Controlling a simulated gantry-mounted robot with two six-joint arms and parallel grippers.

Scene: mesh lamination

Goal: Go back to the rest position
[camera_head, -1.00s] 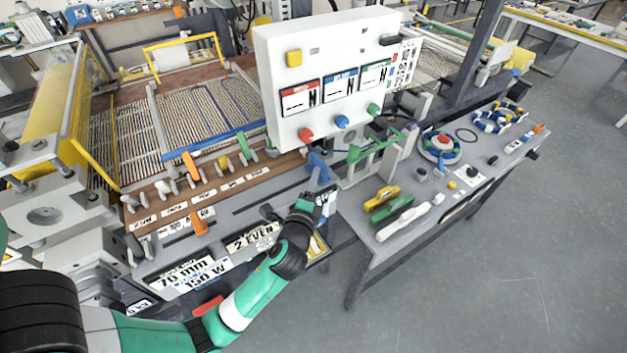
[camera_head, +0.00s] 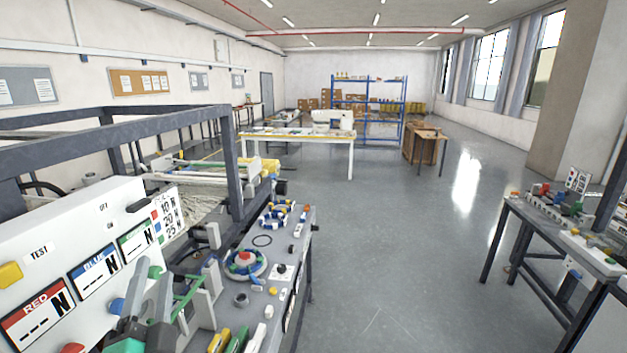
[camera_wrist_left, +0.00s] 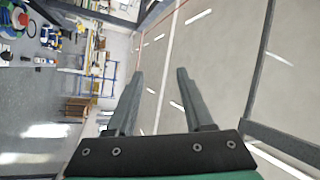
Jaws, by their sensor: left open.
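My left gripper (camera_head: 146,310) shows at the lower left of the head view, in front of the white control panel. In the left wrist view its two grey fingers (camera_wrist_left: 160,80) are spread apart with nothing between them, so it is open and empty. They point toward the room's ceiling and far wall, which appear turned sideways. My right gripper is in neither view.
The white panel (camera_head: 48,250) with red, blue and green displays stands close at the left. A narrow bench (camera_head: 262,306) holds a round device (camera_head: 246,262) and coloured tools. Another workbench (camera_head: 521,212) stands at right. Open grey floor (camera_head: 395,260) lies between.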

